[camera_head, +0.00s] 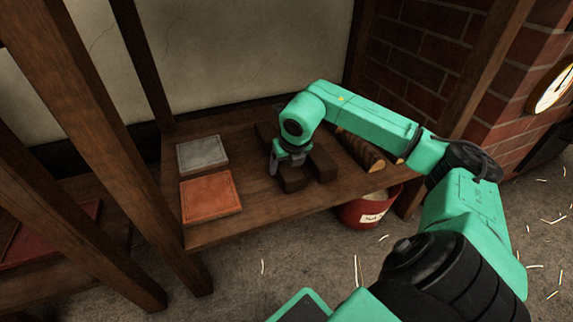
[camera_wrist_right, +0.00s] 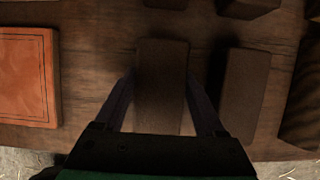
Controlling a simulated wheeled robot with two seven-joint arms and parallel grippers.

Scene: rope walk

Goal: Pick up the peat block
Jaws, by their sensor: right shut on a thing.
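Several dark brown peat blocks are on the wooden shelf. My right gripper (camera_head: 276,168) reaches down to the shelf and is shut on one peat block (camera_head: 291,180). In the right wrist view this block (camera_wrist_right: 162,85) stands between the two fingers (camera_wrist_right: 158,98), one along each side. I cannot tell whether it still touches the shelf. Another peat block (camera_head: 323,165) is close on its right, apart from it, and shows in the right wrist view (camera_wrist_right: 246,92). My left gripper is not in view.
A grey slab (camera_head: 203,153) and an orange slab (camera_head: 210,196) lie on the shelf (camera_head: 250,217) at left. Log-like pieces (camera_head: 360,150) lie to the right. A red bucket (camera_head: 366,211) stands below the front edge. Wooden posts (camera_head: 150,170) flank the shelf.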

